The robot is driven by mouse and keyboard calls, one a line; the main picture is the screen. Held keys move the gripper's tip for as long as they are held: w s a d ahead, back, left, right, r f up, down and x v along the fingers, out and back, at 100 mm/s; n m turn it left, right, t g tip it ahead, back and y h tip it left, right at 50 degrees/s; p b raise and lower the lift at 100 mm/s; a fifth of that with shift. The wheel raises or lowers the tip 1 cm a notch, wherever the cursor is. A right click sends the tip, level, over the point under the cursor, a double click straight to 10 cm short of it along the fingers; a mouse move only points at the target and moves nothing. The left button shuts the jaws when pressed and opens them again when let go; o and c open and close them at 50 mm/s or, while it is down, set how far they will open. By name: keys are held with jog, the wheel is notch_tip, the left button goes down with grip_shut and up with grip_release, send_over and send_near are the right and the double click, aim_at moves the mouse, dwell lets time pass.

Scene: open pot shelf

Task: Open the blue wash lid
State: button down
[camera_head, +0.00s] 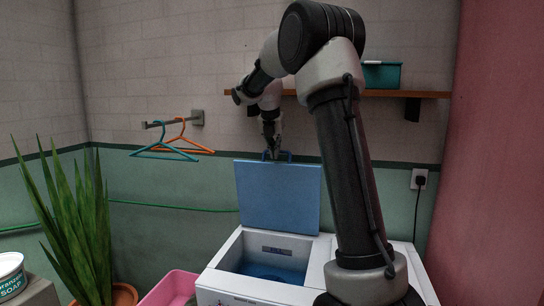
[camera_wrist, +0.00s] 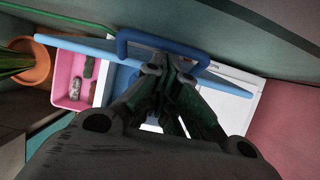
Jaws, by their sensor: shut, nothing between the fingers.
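The blue wash lid (camera_head: 279,197) stands raised, about upright, at the back of the white washing machine (camera_head: 255,292). The opening below it shows a blue inside (camera_head: 272,271). A blue handle (camera_head: 277,155) is on the lid's top edge. My gripper (camera_head: 272,152) is at that handle, pointing down. In the wrist view the lid is seen nearly edge-on (camera_wrist: 75,45), with the handle (camera_wrist: 160,42) just beyond my fingertips (camera_wrist: 165,68). The fingers are shut with nothing held. I cannot tell whether they touch the handle.
A pink basin (camera_head: 172,290) with items in it stands left of the machine. A potted plant (camera_head: 78,230) and a soap tub (camera_head: 10,272) are further left. Hangers (camera_head: 178,148) hang on a wall rail. A shelf (camera_head: 420,94) with a teal box (camera_head: 381,75) is behind my arm.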

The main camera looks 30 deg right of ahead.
jog(key=shift+w+d, duration=0.15)
jog(key=shift+d, duration=0.05)
jog(key=shift+r, duration=0.1)
jog(key=s+a+r, duration=0.3)
jog(key=s+a, duration=0.6)
jog(key=s+a+f+m+y, duration=0.1)
jog(key=s+f+m, duration=0.1)
jog(key=s+m, duration=0.7)
jog(key=s+a+f+m+y, duration=0.1)
jog(key=s+f+m, duration=0.2)
jog(key=s+m, duration=0.6)
jog(key=s+a+f+m+t+y, duration=0.1)
jog(key=s+a+f+m, duration=0.1)
jog(key=s+m, duration=0.7)
jog(key=s+f, duration=0.1)
jog(key=s, duration=0.2)
jog(key=shift+s, duration=0.25)
